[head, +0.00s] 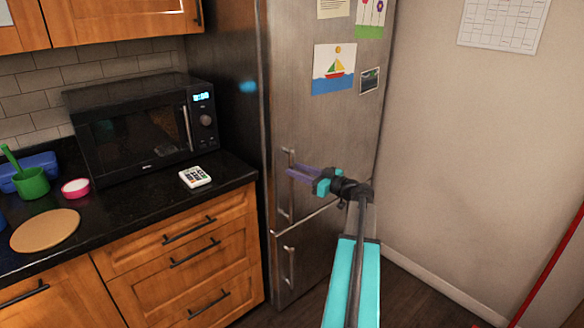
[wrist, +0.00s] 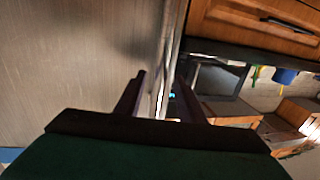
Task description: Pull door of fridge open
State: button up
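The fridge (head: 318,130) is tall and brushed steel, with an upper and a lower door, both shut. The upper door's vertical handle (head: 285,190) is on its left side; the lower door has a similar handle (head: 289,265). My gripper (head: 290,171) is at the upper handle, its purple fingers pointing left across it. In the wrist view, the fingers (wrist: 160,75) are apart, and a pale upright strip, the handle or the door edge, shows between them. The door face (wrist: 75,70) fills the left there. I cannot tell whether the fingers touch the handle.
Wooden drawers (head: 190,245) are below.

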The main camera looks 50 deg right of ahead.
aim_at(292, 168)
jog(key=shift+w+a, duration=0.2)
jog(key=shift+w, duration=1.4)
jog(key=shift+d, duration=0.1)
grip_shut()
